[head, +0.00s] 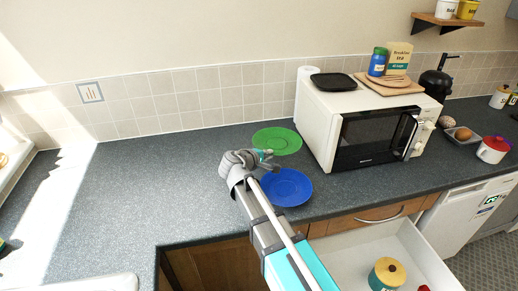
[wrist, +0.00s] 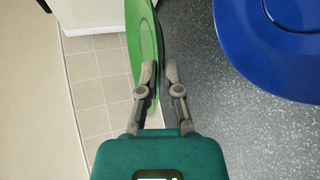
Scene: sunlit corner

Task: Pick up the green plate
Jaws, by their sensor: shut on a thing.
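The green plate (head: 280,138) is at the back of the dark counter, left of the microwave, in the head view. In the wrist view the green plate (wrist: 145,35) shows nearly edge-on. My gripper (head: 268,158) reaches its near rim, and in the wrist view my gripper (wrist: 160,75) has its fingers on either side of that rim, shut on it. I cannot tell whether the plate is clear of the counter.
A blue plate (head: 287,187) lies on the counter just in front of the green one, close to my arm. The white microwave (head: 318,120) stands at the right. An open drawer (head: 370,250) juts out below. The counter (head: 150,190) at left is clear.

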